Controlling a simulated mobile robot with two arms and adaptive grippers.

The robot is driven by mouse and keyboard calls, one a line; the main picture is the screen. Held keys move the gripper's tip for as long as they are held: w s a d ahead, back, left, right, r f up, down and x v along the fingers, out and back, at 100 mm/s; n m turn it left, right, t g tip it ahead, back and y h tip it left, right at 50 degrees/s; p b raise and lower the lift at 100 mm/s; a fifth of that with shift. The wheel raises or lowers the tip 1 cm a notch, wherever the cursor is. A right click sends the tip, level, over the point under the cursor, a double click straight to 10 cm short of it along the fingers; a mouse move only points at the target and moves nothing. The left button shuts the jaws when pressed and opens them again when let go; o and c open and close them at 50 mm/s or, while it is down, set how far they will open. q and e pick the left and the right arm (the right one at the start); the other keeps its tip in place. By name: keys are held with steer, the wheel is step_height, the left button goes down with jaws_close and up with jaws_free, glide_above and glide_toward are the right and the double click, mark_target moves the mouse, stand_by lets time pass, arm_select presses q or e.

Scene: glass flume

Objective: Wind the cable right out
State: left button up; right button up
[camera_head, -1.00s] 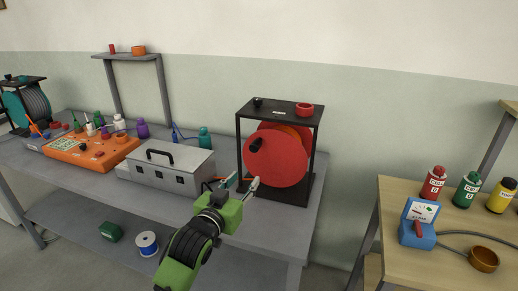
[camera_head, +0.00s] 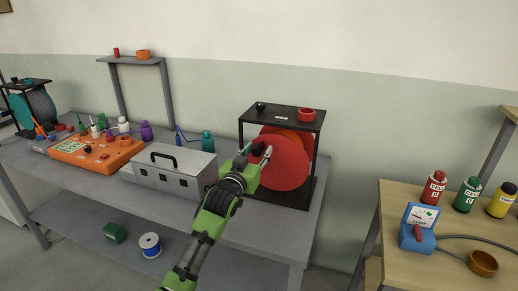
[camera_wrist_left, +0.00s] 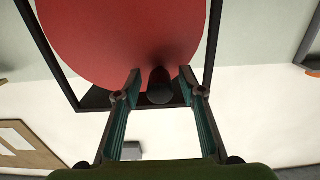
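A red cable reel (camera_head: 291,168) stands in a black frame (camera_head: 313,150) at the right end of the grey bench. Its round red side faces me, and a strip of orange (camera_head: 293,134) shows behind its upper edge. A short black crank handle (camera_wrist_left: 160,88) sticks out from the disc. My left gripper (camera_head: 257,153) is at the reel's face. In the left wrist view its two teal fingers are apart, one on each side of the handle, with gaps showing. It is open. The cable's free end is not visible. My right gripper is not in view.
A grey metal box (camera_head: 168,172) with a black handle stands left of the reel, close to my left arm. An orange box (camera_head: 97,153) and several bottles sit further left. A wooden table (camera_head: 453,228) with a blue meter (camera_head: 418,229) stands right, across a gap.

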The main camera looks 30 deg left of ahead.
arm_select(q)
steer(key=shift+w+a, duration=0.15)
steer(key=shift+w, duration=0.45)
jaws_close()
